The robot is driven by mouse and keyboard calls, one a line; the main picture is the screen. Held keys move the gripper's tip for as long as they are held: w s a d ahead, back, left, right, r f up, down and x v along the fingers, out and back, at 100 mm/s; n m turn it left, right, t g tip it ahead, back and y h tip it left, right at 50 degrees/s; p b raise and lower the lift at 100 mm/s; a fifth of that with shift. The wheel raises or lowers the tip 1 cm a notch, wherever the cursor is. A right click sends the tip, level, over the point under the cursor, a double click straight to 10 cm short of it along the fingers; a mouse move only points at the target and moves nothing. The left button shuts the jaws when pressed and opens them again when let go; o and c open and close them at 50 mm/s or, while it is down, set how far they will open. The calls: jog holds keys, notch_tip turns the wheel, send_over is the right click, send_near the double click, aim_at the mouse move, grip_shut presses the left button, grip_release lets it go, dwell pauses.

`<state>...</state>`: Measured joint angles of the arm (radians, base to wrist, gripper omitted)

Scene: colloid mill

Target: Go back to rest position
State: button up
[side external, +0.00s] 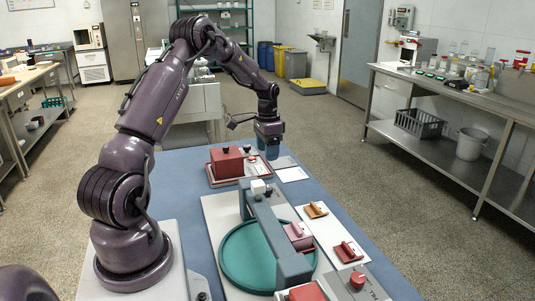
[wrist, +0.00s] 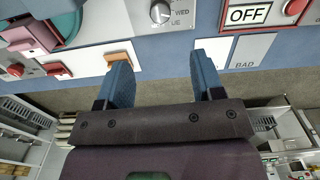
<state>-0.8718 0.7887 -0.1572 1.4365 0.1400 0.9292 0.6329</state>
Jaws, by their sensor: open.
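My gripper (side external: 269,152) hangs at the far end of the blue table (side external: 180,166), beside the red box (side external: 227,162) and above or close to the flat cards (side external: 292,174). In the wrist view my gripper (wrist: 163,72) has its two blue fingers spread wide. Nothing is between them but the table edge and floor. The side view does not show clearly how high the fingertips are above the table. My arm reaches out bent over the table.
A teal round tray (side external: 236,258) sits under a grey-blue bridge (side external: 276,236) with a pink block (side external: 299,236). An orange block (side external: 316,210) and a red block (side external: 347,252) lie on a white strip. A grey panel has a red knob (side external: 358,280). Floor right of the table is clear.

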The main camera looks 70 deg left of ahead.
jog(key=s+d+r+t, duration=0.2)
jog(key=s+d+r, duration=0.3)
jog(key=d, duration=0.6)
jog(key=s+d+r+t, duration=0.1)
jog(key=s+d+r, duration=0.4)
jog(key=d+r, duration=0.3)
jog(key=s+d+r+t, duration=0.2)
jog(key=s+d+r, duration=0.3)
jog(key=d, duration=0.9)
jog(key=shift+s+d+r+m+t, duration=0.2)
jog(key=shift+d+r+m+t, duration=0.15)
jog(key=shift+r, duration=0.55)
jog(key=shift+d+f, duration=0.1)
